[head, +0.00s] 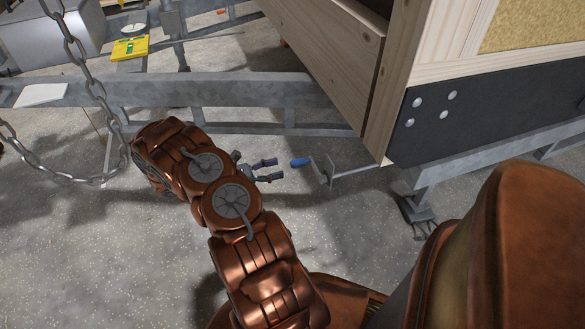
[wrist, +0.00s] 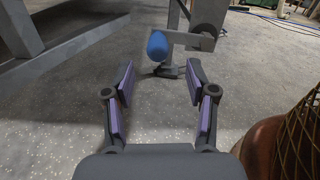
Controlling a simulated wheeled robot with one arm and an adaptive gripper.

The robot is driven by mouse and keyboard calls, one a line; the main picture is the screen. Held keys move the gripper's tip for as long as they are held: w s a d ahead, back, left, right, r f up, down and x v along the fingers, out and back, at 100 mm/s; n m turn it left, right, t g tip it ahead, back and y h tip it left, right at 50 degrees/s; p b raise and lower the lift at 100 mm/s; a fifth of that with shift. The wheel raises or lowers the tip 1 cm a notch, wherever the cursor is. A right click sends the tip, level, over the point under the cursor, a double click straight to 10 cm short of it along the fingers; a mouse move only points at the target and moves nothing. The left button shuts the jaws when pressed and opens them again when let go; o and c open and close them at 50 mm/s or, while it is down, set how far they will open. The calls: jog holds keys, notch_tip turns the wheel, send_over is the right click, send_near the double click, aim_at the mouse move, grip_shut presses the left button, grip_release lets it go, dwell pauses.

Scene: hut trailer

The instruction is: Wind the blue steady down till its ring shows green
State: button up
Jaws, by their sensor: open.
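A crank with a blue grip (head: 300,162) and a bent grey metal arm (head: 323,170) sticks out below the corner of the wooden hut. In the wrist view the blue grip (wrist: 157,46) points toward me, with its grey crank arm (wrist: 190,40) running right. A grey leg (wrist: 172,18) stands behind it. My gripper (head: 270,169) is open and empty, just left of the blue grip. In the wrist view my gripper (wrist: 160,78) has its two purple-padded fingers apart, with the grip ahead between them, not enclosed. I cannot make out any ring or its colour.
The wooden hut corner (head: 395,90) with a bolted black plate (head: 480,115) overhangs on the right. A grey trailer rail (head: 215,92) runs behind my arm. A chain (head: 73,45) hangs at left. A yellow level (head: 130,48) lies at the back. Speckled floor (head: 350,260) is clear in front.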

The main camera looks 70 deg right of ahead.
aim_at(296, 164)
jog(key=shift+f+b+x, duration=0.15)
jog(key=shift+b+x, duration=0.3)
jog(key=shift+x, duration=1.5)
jog(key=shift+f+b+x, duration=0.15)
jog(key=shift+b+x, duration=0.25)
jog(key=shift+x, duration=1.5)
jog(key=shift+d, duration=0.1)
jog(key=shift+w, duration=0.1)
grip_shut()
